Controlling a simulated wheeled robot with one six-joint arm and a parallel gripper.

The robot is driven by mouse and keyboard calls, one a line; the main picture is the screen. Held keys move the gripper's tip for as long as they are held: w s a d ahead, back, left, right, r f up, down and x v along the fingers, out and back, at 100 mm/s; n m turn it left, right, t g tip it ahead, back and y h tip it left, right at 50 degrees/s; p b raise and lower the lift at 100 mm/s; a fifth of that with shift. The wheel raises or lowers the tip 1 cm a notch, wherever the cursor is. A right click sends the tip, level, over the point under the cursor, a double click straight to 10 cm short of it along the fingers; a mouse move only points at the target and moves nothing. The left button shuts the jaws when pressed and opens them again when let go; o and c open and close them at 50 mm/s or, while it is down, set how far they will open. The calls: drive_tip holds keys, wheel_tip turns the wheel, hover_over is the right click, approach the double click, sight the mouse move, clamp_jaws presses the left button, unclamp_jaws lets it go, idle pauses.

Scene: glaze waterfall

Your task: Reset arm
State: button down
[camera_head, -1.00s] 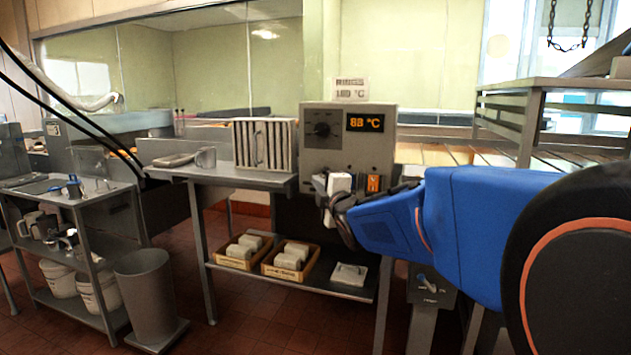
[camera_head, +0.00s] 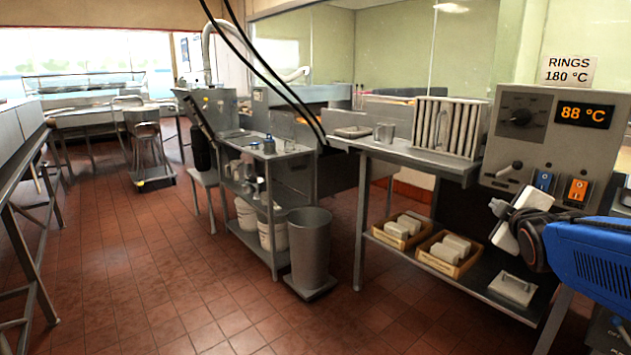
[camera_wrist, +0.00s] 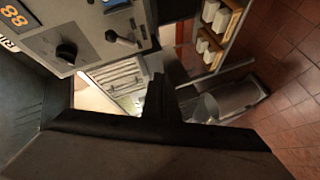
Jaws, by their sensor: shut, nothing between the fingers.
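My gripper (camera_head: 499,207) is at the right of the head view, at the end of my blue arm. It is shut and holds nothing. It is in front of the grey control box (camera_head: 540,130), below its lever and orange switch. In the wrist view the dark fingers (camera_wrist: 160,92) are together near the middle, and the control box (camera_wrist: 85,45) with its knob and display is at the upper left. I cannot tell the exact gap between gripper and box. The display reads 88 °C, and a sign above reads RINGS 180 °C.
The tiled floor (camera_head: 150,270) at left is open.

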drive_tip(key=s+a+f+m+g+y, duration=0.1)
drive_tip(key=s+a+f+m+g, duration=0.2)
drive_tip(key=s+a+f, duration=0.2)
drive_tip(key=s+a+f+m+g+y, duration=0.1)
drive_tip(key=s+a+f+m+g, duration=0.2)
drive_tip(key=s, duration=0.9)
drive_tip(key=s+a+f+m+g+y, duration=0.2)
drive_tip(key=s+a+f+m+g, duration=0.2)
drive_tip(key=s+a+f, duration=0.3)
wheel_tip(320, 180, down, 3)
drive_tip(key=shift+s+a+r, duration=0.2)
drive_tip(key=shift+s+a, duration=0.05)
drive_tip(key=shift+s, duration=0.75)
